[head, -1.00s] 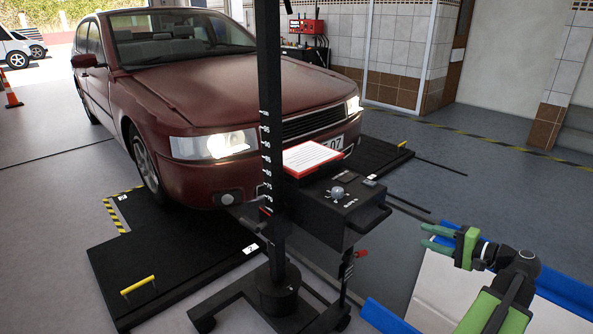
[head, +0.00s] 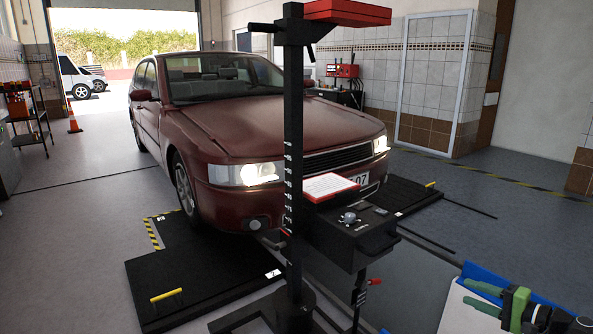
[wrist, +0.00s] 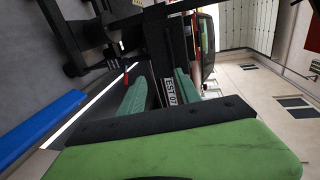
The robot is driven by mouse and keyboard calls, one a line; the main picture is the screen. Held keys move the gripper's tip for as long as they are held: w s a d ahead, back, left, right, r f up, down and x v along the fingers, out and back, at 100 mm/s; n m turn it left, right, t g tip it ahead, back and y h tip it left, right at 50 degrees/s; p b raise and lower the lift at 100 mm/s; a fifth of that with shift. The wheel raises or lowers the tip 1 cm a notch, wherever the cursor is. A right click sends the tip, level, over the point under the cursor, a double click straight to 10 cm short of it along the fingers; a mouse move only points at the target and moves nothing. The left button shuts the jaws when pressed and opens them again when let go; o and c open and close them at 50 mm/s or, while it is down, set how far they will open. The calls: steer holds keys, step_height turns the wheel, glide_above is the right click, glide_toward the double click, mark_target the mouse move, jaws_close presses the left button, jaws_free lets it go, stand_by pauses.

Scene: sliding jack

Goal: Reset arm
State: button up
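My gripper (head: 480,296) is at the lower right of the head view, its two green fingers pointing left with a gap between them. The wrist view also shows my gripper (wrist: 158,92), with nothing held between the fingers. It is apart from the black stand (head: 293,150), which carries a control box (head: 350,235) with a knob and a red-and-white panel (head: 328,187). Most of my arm is cut off by the picture's lower right corner.
A dark red car (head: 235,125) with lit headlights stands behind the stand. Black floor plates (head: 200,275) with yellow handles lie by its front. An orange cone (head: 74,120) and a shelf cart (head: 28,115) are at the left. Grey floor at the right is open.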

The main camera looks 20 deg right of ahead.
steer(key=w+a+n+g+y, duration=0.2)
steer(key=w+a+n+y, duration=0.15)
steer(key=w+a, duration=0.95)
steer(key=w+a+f+n+g+y, duration=0.25)
steer(key=w+a, duration=0.25)
steer(key=a, duration=0.6)
steer(key=w+a+f+n+g+y, duration=0.1)
steer(key=w+a+f+n+g, duration=0.15)
steer(key=w+a, duration=0.6)
steer(key=s+a+f+n+g+h, duration=0.2)
steer(key=s+a+f+g, duration=0.15)
steer(key=a, duration=0.55)
steer(key=s+a+f+n+g+h, duration=0.25)
steer(key=a+f, duration=0.25)
steer(key=a, duration=0.4)
steer(key=s+a+f+n+g+h, duration=0.2)
steer(key=a+f+h, duration=0.15)
steer(key=a, duration=0.55)
steer(key=d+h+p, duration=0.3)
steer(key=d, duration=0.5)
step_height(320, 180, up, 33)
steer(key=p, duration=3.1)
steer(key=shift+a+f+p, duration=0.15)
steer(key=shift+a+p, duration=0.05)
steer(key=shift+p, duration=0.1)
